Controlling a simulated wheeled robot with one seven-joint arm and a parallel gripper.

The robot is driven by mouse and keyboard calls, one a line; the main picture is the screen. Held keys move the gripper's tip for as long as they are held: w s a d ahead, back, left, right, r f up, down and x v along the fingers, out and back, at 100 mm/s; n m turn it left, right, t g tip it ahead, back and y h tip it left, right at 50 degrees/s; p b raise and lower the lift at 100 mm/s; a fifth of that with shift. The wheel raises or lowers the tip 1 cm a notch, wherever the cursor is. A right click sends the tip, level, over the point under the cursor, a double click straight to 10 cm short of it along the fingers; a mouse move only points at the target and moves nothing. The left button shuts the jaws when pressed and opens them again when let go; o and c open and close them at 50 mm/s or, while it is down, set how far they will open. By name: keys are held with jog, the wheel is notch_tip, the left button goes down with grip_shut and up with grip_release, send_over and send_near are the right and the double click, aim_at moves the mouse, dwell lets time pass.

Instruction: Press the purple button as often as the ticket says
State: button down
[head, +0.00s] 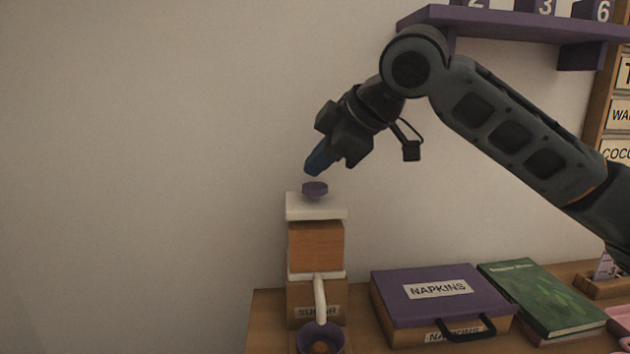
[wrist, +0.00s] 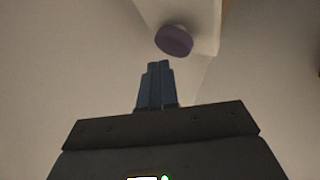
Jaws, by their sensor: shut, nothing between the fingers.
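The purple button (head: 315,188) sits on the white top of the sugar dispenser (head: 316,245), which stands on the counter. My gripper (head: 313,170) is shut and empty, its blue fingertips just above the button, with a small gap showing in the head view. In the wrist view the button (wrist: 174,40) shows beyond the tips of my gripper (wrist: 157,66), slightly to the right, apart from them. A card (head: 606,266) in a wooden holder at the right edge may be the ticket; its writing is too small and cut off to read.
A purple napkins box (head: 400,290) with a black handle and a green book (head: 540,300) lie right of the dispenser. A purple cup (head: 304,338) stands under the spout. A purple shelf (head: 500,17) with number blocks hangs above my arm. The wall side at left is clear.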

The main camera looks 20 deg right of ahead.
aim_at(319, 187)
jog(key=shift+r, duration=0.1)
notch_tip(319, 187, up, 5)
jog(key=p, duration=0.4)
dwell(0.9)
